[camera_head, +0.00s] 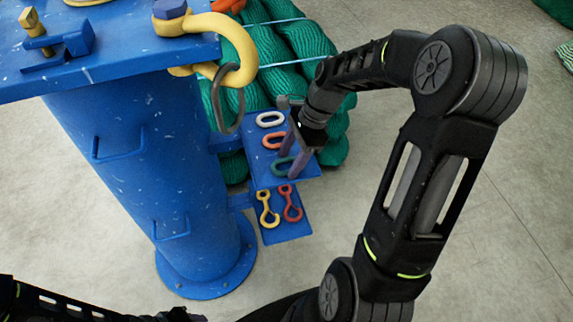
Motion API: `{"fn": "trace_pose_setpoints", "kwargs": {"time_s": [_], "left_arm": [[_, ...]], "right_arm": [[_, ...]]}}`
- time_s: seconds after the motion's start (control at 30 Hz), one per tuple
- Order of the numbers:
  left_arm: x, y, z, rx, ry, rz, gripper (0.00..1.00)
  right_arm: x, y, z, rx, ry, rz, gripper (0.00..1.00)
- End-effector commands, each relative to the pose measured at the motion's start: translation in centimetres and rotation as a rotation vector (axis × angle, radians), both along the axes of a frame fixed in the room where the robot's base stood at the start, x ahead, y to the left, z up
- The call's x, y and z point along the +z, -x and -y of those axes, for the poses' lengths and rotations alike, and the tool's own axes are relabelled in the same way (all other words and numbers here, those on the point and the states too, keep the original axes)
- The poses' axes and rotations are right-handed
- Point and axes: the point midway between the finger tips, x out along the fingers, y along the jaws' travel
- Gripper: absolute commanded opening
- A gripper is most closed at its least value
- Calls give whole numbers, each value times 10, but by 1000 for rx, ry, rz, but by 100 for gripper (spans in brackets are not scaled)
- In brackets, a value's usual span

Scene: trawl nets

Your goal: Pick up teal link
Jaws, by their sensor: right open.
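The teal link (281,167) lies flat on the small blue shelf (309,172), near its front edge.
A white link (270,119) and an orange-red link (272,141) lie behind on the shelf. A yellow hook (266,209) and a red hook (290,204) lie on a lower plate. A blue post (180,200) stands left; a grey ring (222,100) hangs from a yellow shackle (220,30). Green netting (300,45) lies behind.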

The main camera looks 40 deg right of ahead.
Motion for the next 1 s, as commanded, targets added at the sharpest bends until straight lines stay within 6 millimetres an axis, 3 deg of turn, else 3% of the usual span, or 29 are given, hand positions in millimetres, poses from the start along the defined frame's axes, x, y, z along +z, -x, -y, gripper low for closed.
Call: {"fn": "trace_pose_setpoints", "kwargs": {"time_s": [0.47, 1.0], "left_arm": [[0, 0, 0, 0, 0, 0, 36], [0, 0, 0, 0, 0, 0, 36]], "right_arm": [[0, 0, 0, 0, 0, 0, 54], [0, 0, 0, 0, 0, 0, 11]]}}
